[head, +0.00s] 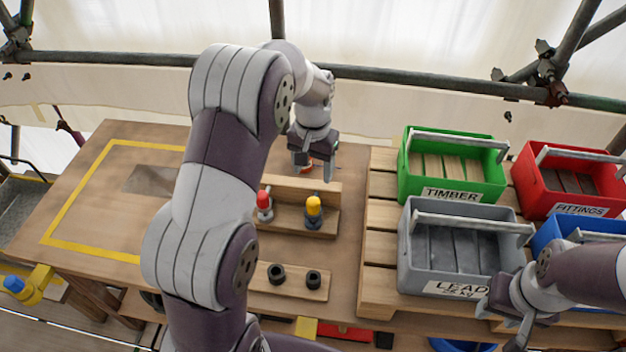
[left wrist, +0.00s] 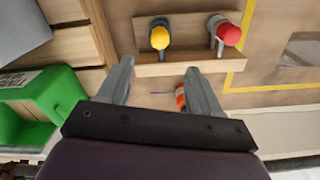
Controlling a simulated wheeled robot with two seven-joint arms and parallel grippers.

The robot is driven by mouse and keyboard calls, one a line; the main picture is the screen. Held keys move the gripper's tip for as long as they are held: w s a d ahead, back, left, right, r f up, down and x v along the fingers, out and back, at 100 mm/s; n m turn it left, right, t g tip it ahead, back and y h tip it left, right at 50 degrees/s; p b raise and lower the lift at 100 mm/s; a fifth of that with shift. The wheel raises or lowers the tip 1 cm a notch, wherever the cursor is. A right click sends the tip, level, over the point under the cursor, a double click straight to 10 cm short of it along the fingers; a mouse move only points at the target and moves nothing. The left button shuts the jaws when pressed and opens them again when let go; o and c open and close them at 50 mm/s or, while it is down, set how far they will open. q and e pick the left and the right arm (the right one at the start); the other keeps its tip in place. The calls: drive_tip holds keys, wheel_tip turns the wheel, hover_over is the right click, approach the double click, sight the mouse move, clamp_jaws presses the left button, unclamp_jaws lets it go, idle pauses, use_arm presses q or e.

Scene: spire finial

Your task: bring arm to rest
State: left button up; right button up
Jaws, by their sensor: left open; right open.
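My left gripper (head: 313,168) is open above the back of the wooden bench, behind a small wooden rack (head: 325,222). In the left wrist view its two fingers (left wrist: 160,82) stand apart with bare bench between them. A small orange item (left wrist: 180,97) shows beside and partly behind one finger; I cannot tell if they touch. My left arm (head: 200,210) crosses the middle of the head view and hides part of the bench. My right gripper (head: 508,318) is open at the lower right, near the front of the grey crate (head: 460,286).
A red-topped tool (head: 264,205) and a yellow-topped tool (head: 313,212) stand in the rack. A block with two dark rings (head: 290,281) lies in front. Green (head: 453,188), red (head: 570,178) and blue (head: 560,232) crates stand on the pallet. Scaffold tubes (head: 420,78) run behind. The yellow-taped area (head: 100,190) looks mostly clear.

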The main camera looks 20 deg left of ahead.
idle(0.5)
use_arm(q)
drive_tip(key=s+d, duration=0.2)
drive_tip(key=s, duration=0.7)
drive_tip(key=s+d+t, duration=0.1)
drive_tip(key=s+d, duration=0.1)
drive_tip(key=s, duration=0.7)
drive_tip(key=shift+d+r, duration=0.2)
drive_tip(key=shift+d, duration=0.1)
